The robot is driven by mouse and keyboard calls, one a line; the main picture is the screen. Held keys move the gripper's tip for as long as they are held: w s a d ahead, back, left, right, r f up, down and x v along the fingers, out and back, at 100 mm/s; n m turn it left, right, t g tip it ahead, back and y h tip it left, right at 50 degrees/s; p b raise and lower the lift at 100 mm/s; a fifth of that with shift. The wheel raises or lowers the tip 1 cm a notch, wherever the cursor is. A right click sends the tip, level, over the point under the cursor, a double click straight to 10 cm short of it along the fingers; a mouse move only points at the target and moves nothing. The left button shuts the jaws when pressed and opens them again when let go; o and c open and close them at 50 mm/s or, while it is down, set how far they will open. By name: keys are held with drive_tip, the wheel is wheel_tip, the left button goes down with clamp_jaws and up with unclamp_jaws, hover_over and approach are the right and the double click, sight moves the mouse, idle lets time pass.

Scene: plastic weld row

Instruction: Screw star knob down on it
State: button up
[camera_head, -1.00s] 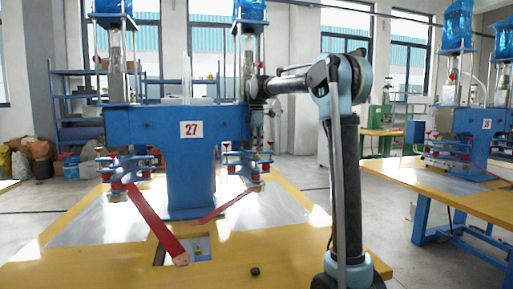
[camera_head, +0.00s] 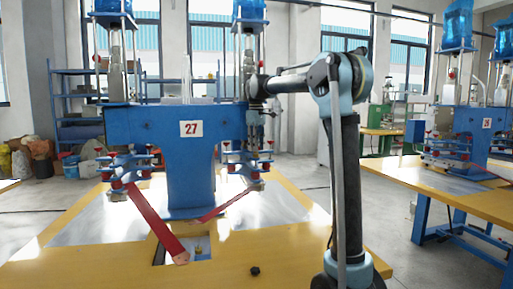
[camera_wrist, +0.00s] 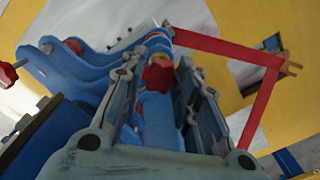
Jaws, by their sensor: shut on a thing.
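My gripper (camera_head: 256,124) hangs from the arm at the right side of the blue machine marked 27, above its right clamp fixture. The wrist view shows my gripper (camera_wrist: 163,92) pointing at the blue fixture (camera_wrist: 117,70). Its two grey fingers are shut on a red star knob (camera_wrist: 158,75), one on each side. The fingers and the blue parts partly hide the knob, so its thread and seat are not visible. In the head view the knob is too small to make out clearly.
The blue press (camera_head: 190,165) stands on a yellow table (camera_head: 110,273) with a metal top plate. Two red bars (camera_head: 150,222) reach forward from it. A second yellow table (camera_head: 455,203) with a blue machine stands at right.

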drive_tip(key=m, duration=0.9)
drive_tip(key=shift+m, duration=0.4)
drive_tip(key=o, duration=0.8)
drive_tip(key=shift+o, duration=0.2)
